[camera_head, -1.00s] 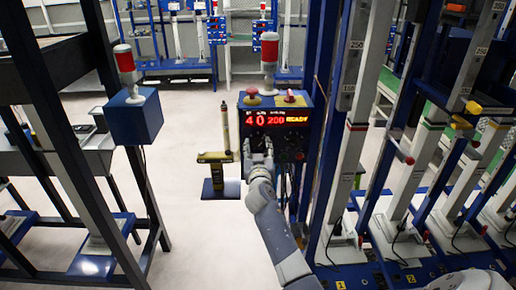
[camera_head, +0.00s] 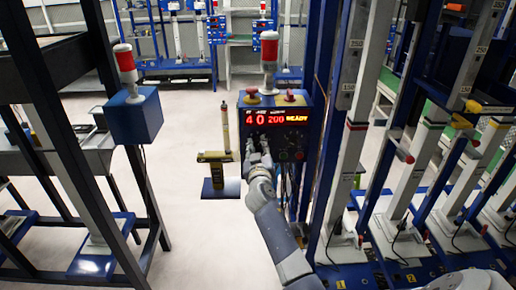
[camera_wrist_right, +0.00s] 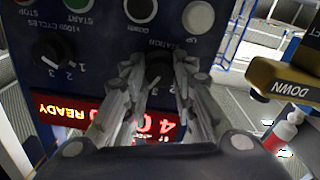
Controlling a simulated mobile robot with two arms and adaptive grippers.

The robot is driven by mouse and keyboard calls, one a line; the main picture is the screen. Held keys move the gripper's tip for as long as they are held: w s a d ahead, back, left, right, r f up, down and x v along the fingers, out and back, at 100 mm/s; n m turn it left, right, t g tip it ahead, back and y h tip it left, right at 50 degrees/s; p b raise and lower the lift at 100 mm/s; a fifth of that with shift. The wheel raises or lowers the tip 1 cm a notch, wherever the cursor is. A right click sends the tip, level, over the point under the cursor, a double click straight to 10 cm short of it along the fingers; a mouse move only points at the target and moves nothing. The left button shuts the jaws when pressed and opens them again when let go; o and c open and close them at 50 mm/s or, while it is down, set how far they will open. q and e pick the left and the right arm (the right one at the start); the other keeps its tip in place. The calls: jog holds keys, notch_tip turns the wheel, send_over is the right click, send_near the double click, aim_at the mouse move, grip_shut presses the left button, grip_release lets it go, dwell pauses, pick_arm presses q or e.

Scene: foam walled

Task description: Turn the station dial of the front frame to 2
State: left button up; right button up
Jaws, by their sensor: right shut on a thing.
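The front frame's blue control box (camera_head: 312,112) shows a lit display (camera_head: 276,118) with "40", "200" and "READY". My right gripper (camera_head: 259,150) is at the box's face, below the display. In the right wrist view, which shows the panel upside down, its fingers (camera_wrist_right: 155,88) are closed around the dark station dial (camera_wrist_right: 158,68), under the label "STATION". The fingers partly cover the dial and its numbers, so I cannot tell its setting. My left gripper is not in view.
A second dial (camera_wrist_right: 55,58), marked "x1000 cycles", sits on the same panel. Round buttons (camera_wrist_right: 140,10) lie close to the fingers. A yellowish plate marked "DOWN" (camera_wrist_right: 285,82) stands beside the box. Blue frame posts rise to the right; floor (camera_head: 190,250) is clear at left.

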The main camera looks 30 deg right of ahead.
jog(key=n, duration=0.3)
jog(key=shift+n, duration=0.4)
jog(key=n, duration=0.3)
jog(key=shift+n, duration=0.3)
jog(key=n, duration=0.3)
jog(key=shift+f+p, duration=0.1)
jog(key=shift+p, duration=0.3)
jog(key=shift+n+p, duration=0.35)
jog(key=shift+n, duration=1.35)
jog(key=shift+f, duration=0.1)
jog(key=o, duration=1.1)
jog(key=shift+c, duration=0.2)
jog(key=shift+a, duration=0.15)
jog(key=v, duration=1.2)
